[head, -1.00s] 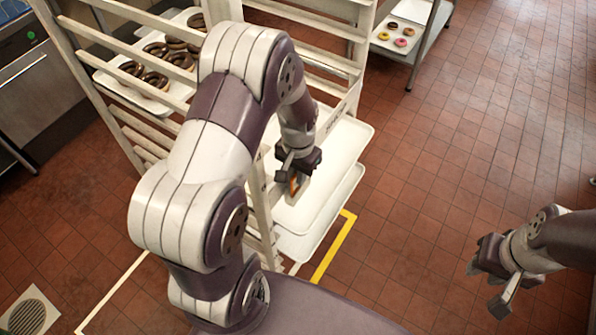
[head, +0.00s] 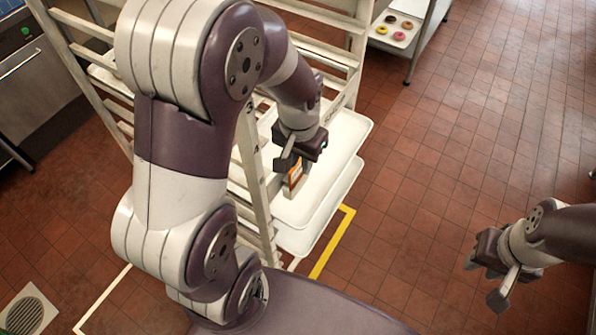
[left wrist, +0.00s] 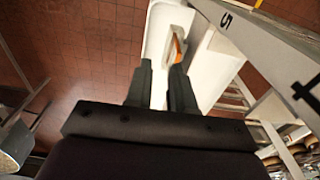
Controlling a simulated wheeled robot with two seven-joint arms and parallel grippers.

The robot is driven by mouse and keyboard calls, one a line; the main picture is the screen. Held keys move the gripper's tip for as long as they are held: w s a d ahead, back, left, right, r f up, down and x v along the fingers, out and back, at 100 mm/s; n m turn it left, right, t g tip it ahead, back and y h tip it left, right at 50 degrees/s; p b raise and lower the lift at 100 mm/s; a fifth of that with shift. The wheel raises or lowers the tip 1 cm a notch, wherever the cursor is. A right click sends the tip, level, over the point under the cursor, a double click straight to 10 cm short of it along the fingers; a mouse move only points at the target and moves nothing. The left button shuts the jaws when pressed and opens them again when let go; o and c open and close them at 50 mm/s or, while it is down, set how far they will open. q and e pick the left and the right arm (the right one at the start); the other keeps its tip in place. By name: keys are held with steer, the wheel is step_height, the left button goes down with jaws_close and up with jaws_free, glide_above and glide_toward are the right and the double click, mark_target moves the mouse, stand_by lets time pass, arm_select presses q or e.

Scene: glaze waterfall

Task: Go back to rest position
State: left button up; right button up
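My left gripper (head: 291,166) is above the upper white tray (head: 340,150) that sticks out from the rack. In the left wrist view its two fingers (left wrist: 162,66) are apart, with nothing visible between them. A small orange and white item (head: 295,178) is just below the fingers in the head view. In the left wrist view the item (left wrist: 178,48) lies just beyond the fingertips; I cannot tell what it is. My right gripper (head: 487,283) is at the right, with its fingers apart and empty, over the floor.
The pale slatted rack (head: 258,200) stands close beside my left arm. A second white tray (head: 305,240) sticks out below the upper one. A table (head: 432,30) with a tray of doughnuts (head: 396,30) is at the back. The tiled floor at right is clear.

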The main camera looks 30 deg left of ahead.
arm_select(q)
steer(key=s+d+f+b, duration=0.2)
steer(key=s+b, duration=0.1)
steer(key=s, duration=0.2)
steer(key=shift+s+d+f+t, duration=0.25)
steer(key=shift+f+t, duration=0.1)
steer(key=shift+t, duration=0.05)
stand_by(0.8)
